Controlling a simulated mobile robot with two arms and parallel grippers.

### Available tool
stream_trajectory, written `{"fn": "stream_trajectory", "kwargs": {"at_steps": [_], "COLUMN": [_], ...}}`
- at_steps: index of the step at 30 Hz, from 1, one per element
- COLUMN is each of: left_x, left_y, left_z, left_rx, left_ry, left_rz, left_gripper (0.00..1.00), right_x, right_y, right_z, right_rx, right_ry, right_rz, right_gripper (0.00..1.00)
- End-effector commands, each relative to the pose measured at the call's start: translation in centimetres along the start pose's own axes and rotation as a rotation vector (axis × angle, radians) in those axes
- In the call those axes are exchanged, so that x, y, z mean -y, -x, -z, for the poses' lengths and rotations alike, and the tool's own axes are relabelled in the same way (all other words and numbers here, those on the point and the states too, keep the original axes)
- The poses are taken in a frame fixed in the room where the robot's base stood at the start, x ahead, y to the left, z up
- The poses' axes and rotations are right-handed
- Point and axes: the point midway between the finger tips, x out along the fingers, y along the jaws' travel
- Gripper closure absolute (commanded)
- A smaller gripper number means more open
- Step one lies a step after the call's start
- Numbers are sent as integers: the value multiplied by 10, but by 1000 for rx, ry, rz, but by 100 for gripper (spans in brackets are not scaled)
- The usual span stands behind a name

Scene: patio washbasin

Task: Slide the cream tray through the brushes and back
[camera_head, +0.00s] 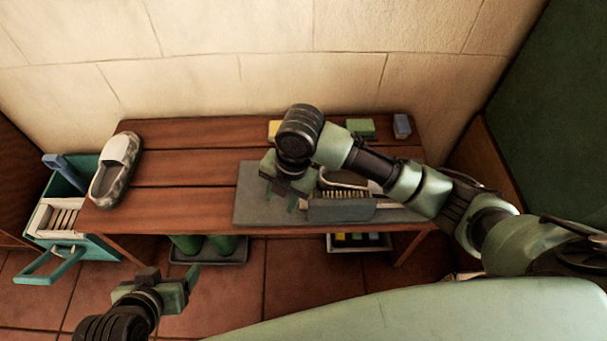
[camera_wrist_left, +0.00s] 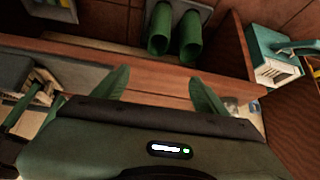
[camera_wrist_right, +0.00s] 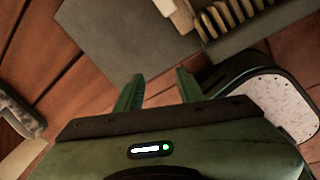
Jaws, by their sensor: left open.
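A cream slatted tray (camera_head: 58,218) sits in a teal bin (camera_head: 90,180) at the left end of the table; it also shows in the left wrist view (camera_wrist_left: 275,70). I cannot tell if it is the task's tray. A grey brush block (camera_head: 340,210) with bristles sits on a grey mat (camera_head: 248,205), a pale curved piece behind it, partly hidden by my right arm. My right gripper (camera_head: 283,200) is open and empty above the mat, left of the brush block. My left gripper (camera_head: 168,283) is open and empty in front of the table's left part.
A yellow block (camera_head: 274,129), a green block (camera_head: 360,127) and a blue block (camera_head: 402,126) stand at the back. Green boots (camera_head: 205,243) stand on a low tray beneath. The table's middle left is clear.

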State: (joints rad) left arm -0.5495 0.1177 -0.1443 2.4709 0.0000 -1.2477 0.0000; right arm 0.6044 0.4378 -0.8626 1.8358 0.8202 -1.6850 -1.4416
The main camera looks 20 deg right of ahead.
Motion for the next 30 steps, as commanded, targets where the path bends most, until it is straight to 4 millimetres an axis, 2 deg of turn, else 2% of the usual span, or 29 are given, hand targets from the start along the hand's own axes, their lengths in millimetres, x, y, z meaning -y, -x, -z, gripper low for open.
{"fn": "stream_trajectory", "kwargs": {"at_steps": [1,6,9,13,17,20,30], "left_x": [-1,-2,-3,-3,-4,-6,-16], "left_y": [0,0,0,0,-2,-2,15], "left_z": [6,21,26,30,40,55,124], "left_rx": [-23,-84,-106,-124,-171,-243,-585], "left_ry": [0,-1,-2,-2,-3,-4,-6], "left_rz": [-2,-5,-6,-7,-9,-13,-34], "left_gripper": [27,27,27,27,27,27,27], "right_x": [-3,-3,-2,0,1,3,10], "right_y": [11,38,50,57,50,40,0], "right_z": [-22,-66,-83,-92,-93,-94,-97], "right_rx": [27,43,43,39,36,35,37], "right_ry": [95,334,411,456,462,461,460], "right_rz": [37,140,174,194,197,197,195], "right_gripper": [62,62,62,62,62,62,62]}}
